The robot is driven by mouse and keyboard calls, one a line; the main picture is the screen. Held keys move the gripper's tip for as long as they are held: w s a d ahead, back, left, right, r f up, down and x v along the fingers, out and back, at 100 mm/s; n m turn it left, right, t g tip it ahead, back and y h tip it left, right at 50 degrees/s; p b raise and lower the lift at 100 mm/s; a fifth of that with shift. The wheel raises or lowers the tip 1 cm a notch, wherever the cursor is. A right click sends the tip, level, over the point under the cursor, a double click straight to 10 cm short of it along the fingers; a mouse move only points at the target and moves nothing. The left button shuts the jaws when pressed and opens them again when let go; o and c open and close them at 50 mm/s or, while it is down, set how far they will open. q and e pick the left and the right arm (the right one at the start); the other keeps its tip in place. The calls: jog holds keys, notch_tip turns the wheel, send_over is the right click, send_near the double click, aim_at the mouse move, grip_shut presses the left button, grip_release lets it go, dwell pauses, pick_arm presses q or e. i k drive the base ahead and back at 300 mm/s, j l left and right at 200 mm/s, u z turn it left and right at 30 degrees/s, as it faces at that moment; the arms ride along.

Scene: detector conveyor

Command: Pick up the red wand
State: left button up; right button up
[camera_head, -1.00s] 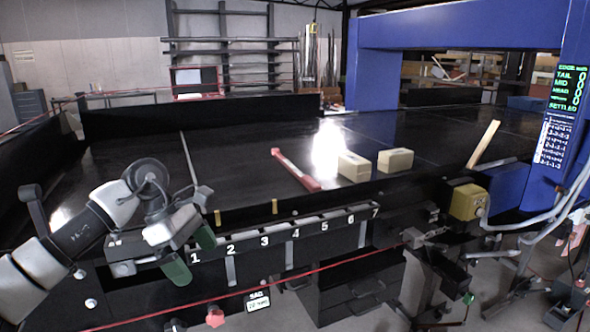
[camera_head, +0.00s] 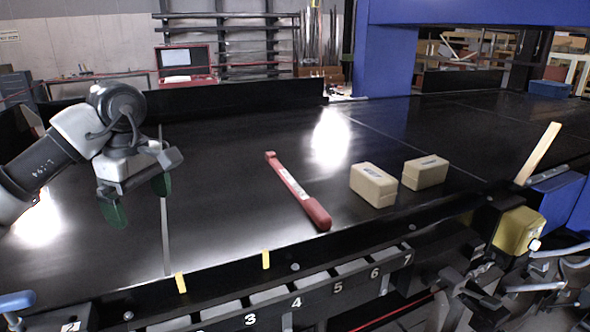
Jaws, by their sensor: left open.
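The red wand (camera_head: 300,193) lies on the black conveyor belt in the middle of the view. It is long, with a pale strip along its shaft and a thicker red end nearest the front rail. My left gripper (camera_head: 138,200) is over the left part of the belt, left of the wand and well apart from it. Its two green-tipped fingers are spread and nothing is between them. My right gripper is not in view.
Two cream boxes (camera_head: 374,184) (camera_head: 425,171) sit on the belt right of the wand. A front rail (camera_head: 230,275) with numbered slots runs below. A pale wooden strip (camera_head: 540,152) stands tilted at the right, near a yellow box (camera_head: 518,231). The belt between gripper and wand is clear.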

aim_at(320, 216)
jog(key=i, duration=0.95)
jog(key=l+z, duration=0.15)
jog(key=l, duration=0.5)
jog(key=i+l+z, duration=0.1)
jog(key=l, duration=0.5)
